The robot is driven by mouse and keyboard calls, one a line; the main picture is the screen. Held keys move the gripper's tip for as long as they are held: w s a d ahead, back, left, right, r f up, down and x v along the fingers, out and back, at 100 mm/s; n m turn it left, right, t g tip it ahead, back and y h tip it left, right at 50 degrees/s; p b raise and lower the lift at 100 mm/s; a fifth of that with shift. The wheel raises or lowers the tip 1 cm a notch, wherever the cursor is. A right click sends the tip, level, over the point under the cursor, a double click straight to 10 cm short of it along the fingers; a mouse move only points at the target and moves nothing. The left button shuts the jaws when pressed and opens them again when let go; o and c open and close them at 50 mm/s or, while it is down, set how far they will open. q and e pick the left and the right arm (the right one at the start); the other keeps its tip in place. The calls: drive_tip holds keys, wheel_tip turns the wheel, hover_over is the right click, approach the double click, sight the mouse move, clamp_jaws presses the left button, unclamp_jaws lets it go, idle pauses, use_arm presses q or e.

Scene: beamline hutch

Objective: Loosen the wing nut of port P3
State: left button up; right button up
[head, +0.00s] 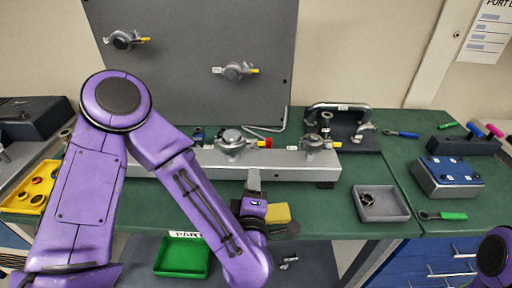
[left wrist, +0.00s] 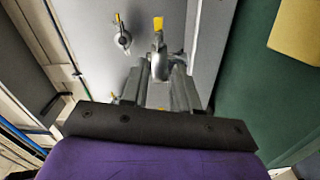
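Two fittings sit on the grey metal block in the head view: a left one (head: 232,141) with yellow and red tabs, and a right one (head: 314,142) with a yellow tab. I cannot read a P3 label on either. My left gripper (head: 254,181) is low at the front of the block, below and right of the left fitting. In the left wrist view its two fingers (left wrist: 160,80) stand apart, with a grey wing-shaped fitting with a yellow tab (left wrist: 158,42) just beyond, in line with the gap. Contact is not visible. My right gripper is out of view.
An upright grey panel (head: 200,90) behind carries two more yellow-tabbed fittings. A grey tray (head: 401,204) holding a small dark part is right of the block. A yellow block (head: 278,213) lies close to my left wrist. A green bin (head: 182,270) is below.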

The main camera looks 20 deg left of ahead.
sight(253, 149)
use_arm(q)
drive_tip(key=p+x, duration=0.4)
drive_tip(key=x, duration=0.5)
drive_tip(key=shift+r, duration=0.15)
drive_tip(key=shift+w+a, duration=0.2)
drive_tip(key=shift+w, duration=0.4)
clamp_jaws()
